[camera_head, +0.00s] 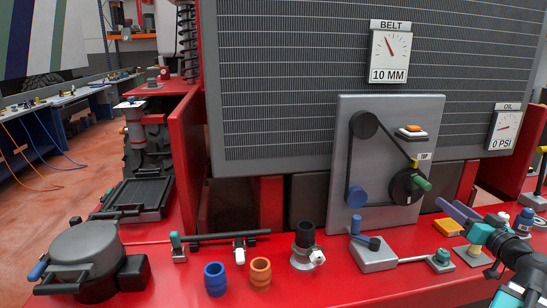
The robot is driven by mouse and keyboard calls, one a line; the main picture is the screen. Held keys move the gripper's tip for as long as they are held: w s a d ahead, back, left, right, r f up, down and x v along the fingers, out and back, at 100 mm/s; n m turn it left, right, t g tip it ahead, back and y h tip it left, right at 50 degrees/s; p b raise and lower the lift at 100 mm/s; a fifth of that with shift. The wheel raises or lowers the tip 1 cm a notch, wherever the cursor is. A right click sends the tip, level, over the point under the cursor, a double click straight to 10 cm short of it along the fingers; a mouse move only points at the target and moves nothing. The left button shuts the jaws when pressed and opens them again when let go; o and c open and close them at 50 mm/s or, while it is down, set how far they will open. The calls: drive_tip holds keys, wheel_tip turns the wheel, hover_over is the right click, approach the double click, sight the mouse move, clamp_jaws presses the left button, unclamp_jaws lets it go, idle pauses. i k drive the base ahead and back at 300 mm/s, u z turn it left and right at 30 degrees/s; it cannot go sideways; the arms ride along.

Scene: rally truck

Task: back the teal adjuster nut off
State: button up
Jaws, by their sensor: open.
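A small teal nut (441,256) sits on a grey base on the red deck at the lower right. A thin rod joins that base to a grey block (373,254) with a dark blue handle. My gripper (448,204) reaches in from the right edge with its blue-violet fingers apart and empty. It is above and behind the nut in the picture, not touching it. A grey upright panel (382,110) carries a black belt round pulleys, with a green knob (421,183) on the lower right pulley. The belt gauge (388,58) reads 10 MM.
An orange block (448,227) lies close to my gripper. Blue (215,279) and orange (260,273) rings and a black-topped fitting (305,236) stand left of the panel. A grey lidded pot (84,250) is far left. The oil gauge (504,128) reads 0 PSI.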

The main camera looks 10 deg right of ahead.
sight(443, 255)
drive_tip(key=k, duration=1)
